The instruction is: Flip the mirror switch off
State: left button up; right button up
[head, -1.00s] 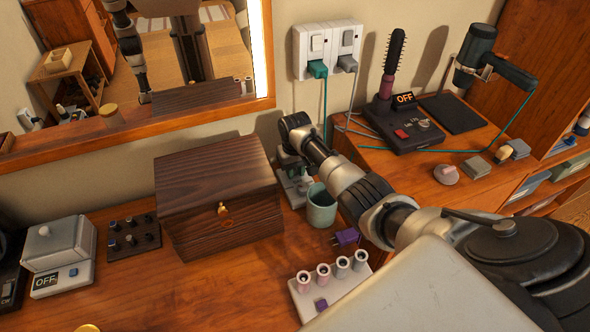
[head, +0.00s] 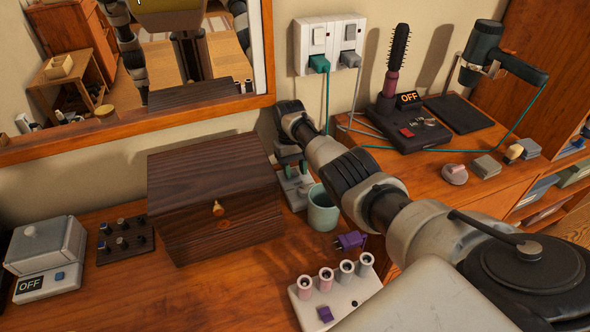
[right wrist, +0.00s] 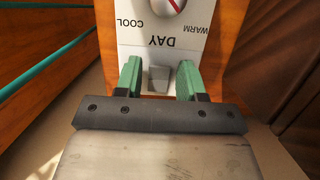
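The mirror (head: 190,60) hangs on the wall at the upper left of the head view. The strip (head: 257,45) along its right edge looks dull. A white control panel (head: 297,190) stands between the dark wooden box and the green cup; in the right wrist view it (right wrist: 135,40) bears a dial (right wrist: 167,4) marked COOL and WARM, the word DAY, and a small grey switch (right wrist: 158,77). My right gripper (right wrist: 159,80) is open, its green fingers either side of the switch; contact cannot be told. My left gripper is not in view, apart from mirror reflections.
The wooden box (head: 215,195) stands left of the panel, the cup (head: 322,208) right of it. A hairbrush stand (head: 405,125) and outlets (head: 330,45) are behind my arm.

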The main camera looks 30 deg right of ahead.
jog(key=shift+o, duration=0.9)
